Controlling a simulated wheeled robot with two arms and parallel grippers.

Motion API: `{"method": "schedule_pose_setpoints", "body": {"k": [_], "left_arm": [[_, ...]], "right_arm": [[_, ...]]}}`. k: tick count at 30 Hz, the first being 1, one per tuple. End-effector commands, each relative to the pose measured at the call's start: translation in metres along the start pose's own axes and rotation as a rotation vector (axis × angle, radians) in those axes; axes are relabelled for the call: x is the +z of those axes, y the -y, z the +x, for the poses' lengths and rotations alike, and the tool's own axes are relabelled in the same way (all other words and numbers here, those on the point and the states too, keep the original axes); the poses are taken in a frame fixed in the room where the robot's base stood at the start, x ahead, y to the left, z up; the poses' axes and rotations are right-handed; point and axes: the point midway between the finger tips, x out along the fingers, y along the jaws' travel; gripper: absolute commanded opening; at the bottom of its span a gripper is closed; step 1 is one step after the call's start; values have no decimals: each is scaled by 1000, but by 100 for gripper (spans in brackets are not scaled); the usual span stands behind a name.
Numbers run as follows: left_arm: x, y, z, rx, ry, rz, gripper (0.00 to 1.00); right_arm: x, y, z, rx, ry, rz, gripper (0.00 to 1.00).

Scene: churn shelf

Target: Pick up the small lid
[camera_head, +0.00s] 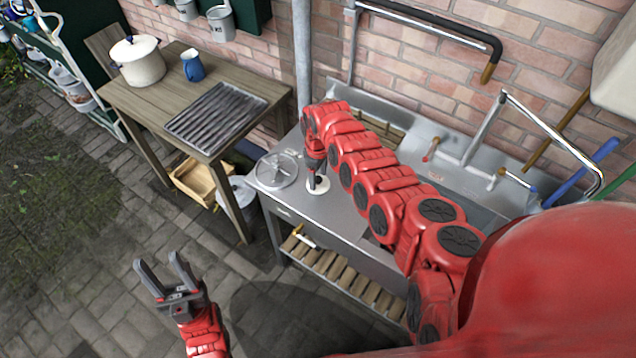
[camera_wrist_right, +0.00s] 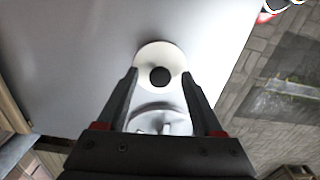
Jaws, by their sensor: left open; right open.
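The small lid (camera_head: 318,186) is a white disc lying on the metal counter. In the right wrist view the small lid (camera_wrist_right: 153,52) shows a round black knob (camera_wrist_right: 160,76) at its centre. My right gripper (camera_head: 317,172) points down over the lid. In the right wrist view its open fingers (camera_wrist_right: 160,74) stand on either side of the knob; the gap in height to the lid is hard to tell. My left gripper (camera_head: 159,263) is open and empty, over the paved floor, far from the counter.
A larger metal lid (camera_head: 270,177) lies left of the small lid. The counter (camera_head: 325,219) joins a sink with a tap (camera_head: 430,150). A wooden table (camera_head: 133,97) holds a white pot (camera_head: 138,62), a blue mug (camera_head: 192,66) and a ridged metal tray (camera_head: 214,115).

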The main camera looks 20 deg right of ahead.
Motion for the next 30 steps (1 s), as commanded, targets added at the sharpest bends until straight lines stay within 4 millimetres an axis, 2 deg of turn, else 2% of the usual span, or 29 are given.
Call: {"method": "schedule_pose_setpoints", "body": {"k": [3,4,15,30], "left_arm": [[0,0,0,0,0,0,50],[0,0,0,0,0,0,50],[0,0,0,0,0,0,50],[0,0,-1,0,0,0,50]], "right_arm": [[0,0,0,0,0,0,68],[0,0,0,0,0,0,65],[0,0,0,0,0,-1,0],[0,0,-3,0,-2,-1,0]]}}
